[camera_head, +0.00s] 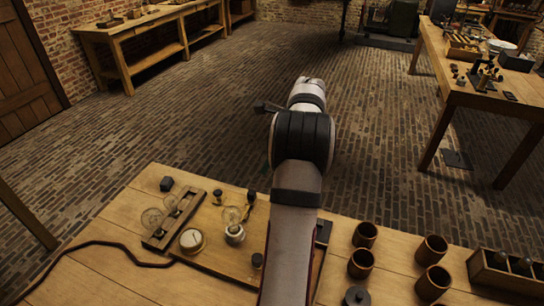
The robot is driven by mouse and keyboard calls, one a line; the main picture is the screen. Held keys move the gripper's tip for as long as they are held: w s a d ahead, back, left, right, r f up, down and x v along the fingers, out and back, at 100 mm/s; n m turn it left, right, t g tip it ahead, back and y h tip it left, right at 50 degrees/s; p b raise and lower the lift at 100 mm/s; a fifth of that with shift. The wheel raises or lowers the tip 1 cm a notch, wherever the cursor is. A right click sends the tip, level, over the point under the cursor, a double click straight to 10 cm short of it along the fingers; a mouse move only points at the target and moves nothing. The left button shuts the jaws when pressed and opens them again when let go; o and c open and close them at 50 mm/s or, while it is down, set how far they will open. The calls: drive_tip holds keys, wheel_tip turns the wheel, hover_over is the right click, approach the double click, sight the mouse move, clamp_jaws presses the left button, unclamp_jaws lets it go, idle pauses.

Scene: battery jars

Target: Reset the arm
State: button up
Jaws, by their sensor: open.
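My arm rises from the bottom edge across the wooden workbench, with its dark-banded joint over the brick floor. Of my gripper (265,107), only a small dark part shows, sticking out to the left beside the upper arm joint. The rest is hidden behind the arm. It is open, high above and beyond the bench's far edge, apart from everything on the bench. Nothing is seen held in it. Several brown cylindrical jars stand on the bench right of my arm, including a back left jar (365,235) and a back right jar (431,250).
On the near bench, a wooden board (215,258) with bulbs and knobs lies left of my arm. A dark cable (95,243) runs at the far left. A wooden crate (500,272) stands at the right. Another table (480,99) is behind right. Open floor lies between.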

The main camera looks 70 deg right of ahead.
drive_tip(key=shift+v, duration=0.75)
drive_tip(key=w+a+r+n, duration=0.3)
drive_tip(key=w+a+n, duration=0.1)
drive_tip(key=w+a, duration=0.35)
drive_tip(key=w+a+r+n+g+y, duration=0.15)
drive_tip(key=a+n, duration=0.45)
drive_tip(key=a, duration=0.7)
drive_tip(key=w+a+r+n+g+y, duration=0.15)
drive_tip(key=a+n, duration=0.45)
drive_tip(key=a, duration=0.7)
drive_tip(key=s+a+f+n+g+h, duration=0.1)
drive_tip(key=s+a+f+n, duration=0.3)
drive_tip(key=s+a+n, duration=1)
drive_tip(key=s+a, duration=0.1)
drive_tip(key=a, duration=0.3)
drive_tip(key=shift+f+n+g, duration=0.25)
drive_tip(key=shift+n+g, duration=0.05)
drive_tip(key=shift+g, duration=0.1)
